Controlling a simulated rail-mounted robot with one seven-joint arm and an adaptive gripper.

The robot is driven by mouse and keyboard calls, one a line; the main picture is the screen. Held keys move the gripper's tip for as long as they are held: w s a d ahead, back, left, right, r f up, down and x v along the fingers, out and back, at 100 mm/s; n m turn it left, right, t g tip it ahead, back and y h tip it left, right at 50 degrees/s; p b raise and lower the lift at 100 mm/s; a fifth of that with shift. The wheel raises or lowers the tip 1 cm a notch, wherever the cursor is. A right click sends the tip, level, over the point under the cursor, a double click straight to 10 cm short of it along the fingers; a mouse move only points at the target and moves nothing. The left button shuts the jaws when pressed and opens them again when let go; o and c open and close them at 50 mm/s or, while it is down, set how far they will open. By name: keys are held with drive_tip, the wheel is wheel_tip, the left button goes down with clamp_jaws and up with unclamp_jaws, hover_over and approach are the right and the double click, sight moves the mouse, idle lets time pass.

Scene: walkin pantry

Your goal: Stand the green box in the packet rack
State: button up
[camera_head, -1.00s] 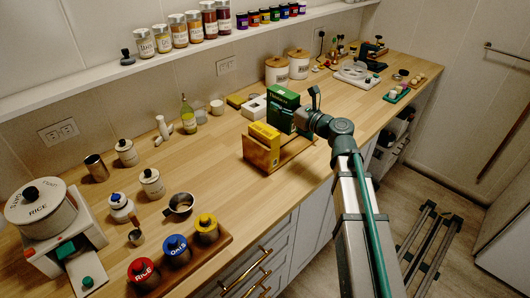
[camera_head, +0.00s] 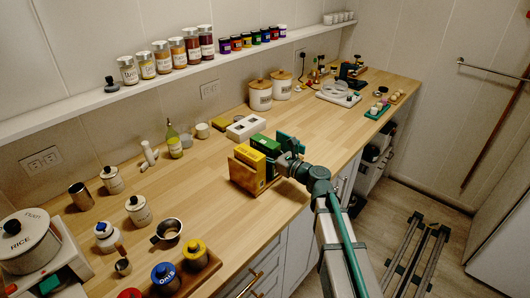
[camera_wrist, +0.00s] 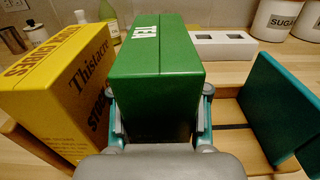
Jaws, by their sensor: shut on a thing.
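The green box (camera_head: 265,143) is upright between the yellow box (camera_head: 251,157) and a teal packet (camera_head: 289,143), at the wooden packet rack (camera_head: 243,175). In the wrist view, the green box (camera_wrist: 155,75) fills the space between my fingers, and my gripper (camera_wrist: 160,122) is shut on it. The yellow box (camera_wrist: 50,100) stands close on the left and the teal packet (camera_wrist: 278,105) stands apart on the right. Rack slats (camera_wrist: 232,120) show to the right. The bottom of the green box is hidden, so I cannot tell whether it touches the rack floor.
A white block with dark openings (camera_head: 246,127) lies behind the rack. White canisters (camera_head: 261,95) stand further back by the wall. A small metal pot (camera_head: 169,231) and several jars stand at the left. The counter (camera_head: 215,180) just left of the rack is clear.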

drive_tip(key=shift+f, duration=0.15)
drive_tip(key=shift+f, duration=0.15)
drive_tip(key=o, duration=1)
drive_tip(key=shift+r, duration=0.3)
drive_tip(key=b+v, duration=0.2)
drive_tip(key=v, duration=1)
